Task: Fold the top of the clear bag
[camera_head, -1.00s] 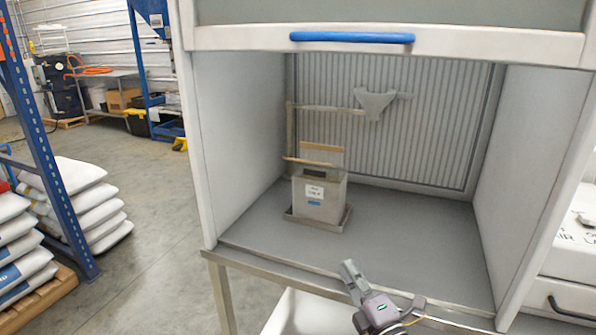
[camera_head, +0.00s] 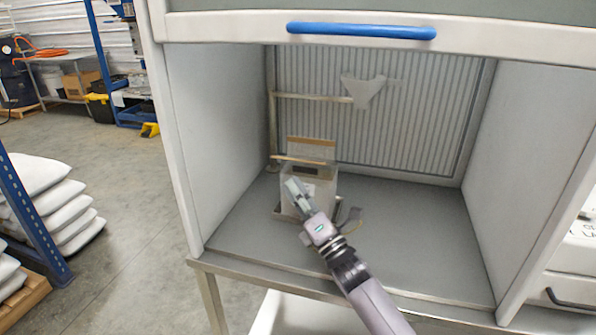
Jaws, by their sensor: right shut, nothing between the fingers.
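The clear bag (camera_head: 322,185) stands upright in a shallow metal tray (camera_head: 280,214) inside the cabinet, left of its middle. Its top part (camera_head: 312,146) stands up, with a tan strip along its upper edge. A tan bar (camera_head: 290,160) crosses the bag just below that top part. My right gripper (camera_head: 294,187) is shut and empty, its tips in front of the bag's front face, hiding part of its label. I cannot tell whether the tips touch the bag. My left gripper is not in view.
The cabinet's side walls and raised sash with a blue handle (camera_head: 361,31) frame the opening. A metal post and arm (camera_head: 310,97) with a grey bracket (camera_head: 365,92) stand behind the bag. The cabinet floor (camera_head: 420,235) to the right is clear.

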